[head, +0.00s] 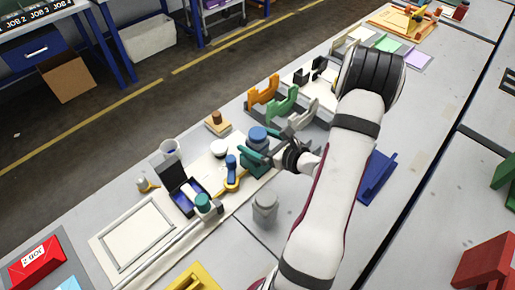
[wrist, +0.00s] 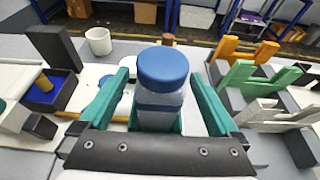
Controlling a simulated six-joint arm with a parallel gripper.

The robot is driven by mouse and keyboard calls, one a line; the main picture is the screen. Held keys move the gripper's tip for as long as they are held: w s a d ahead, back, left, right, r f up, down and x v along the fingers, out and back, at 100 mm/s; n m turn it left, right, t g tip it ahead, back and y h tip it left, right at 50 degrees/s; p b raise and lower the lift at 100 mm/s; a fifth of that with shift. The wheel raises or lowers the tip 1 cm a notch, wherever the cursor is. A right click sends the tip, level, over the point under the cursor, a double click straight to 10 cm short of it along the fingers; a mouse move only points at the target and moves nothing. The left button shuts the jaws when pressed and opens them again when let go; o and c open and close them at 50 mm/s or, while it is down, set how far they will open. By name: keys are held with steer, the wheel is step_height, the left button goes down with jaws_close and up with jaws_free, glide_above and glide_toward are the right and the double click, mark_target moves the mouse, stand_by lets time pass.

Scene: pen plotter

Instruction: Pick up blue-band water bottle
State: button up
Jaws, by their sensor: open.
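The water bottle has a blue cap (wrist: 163,70) and a clear body with a blue band (wrist: 158,106). It stands upright in the middle of the wrist view, with teal surfaces around its lower part. In the head view its blue cap (head: 258,134) shows just beyond my gripper (head: 254,158). In the wrist view my gripper (wrist: 158,103) is open, with one teal finger on each side of the bottle and a visible gap on both sides. The bottle's base is hidden.
Orange, green and grey stands (head: 275,102) are to the right of the bottle. A blue-handled tool (head: 232,172), a white bowl (head: 219,147) and an open black box (head: 184,188) are to its left. A grey bottle-like object (head: 265,207) stands nearer, beside my arm.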

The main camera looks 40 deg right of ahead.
jaws_close()
stand_by(0.4)
steer(key=shift+r, duration=0.1)
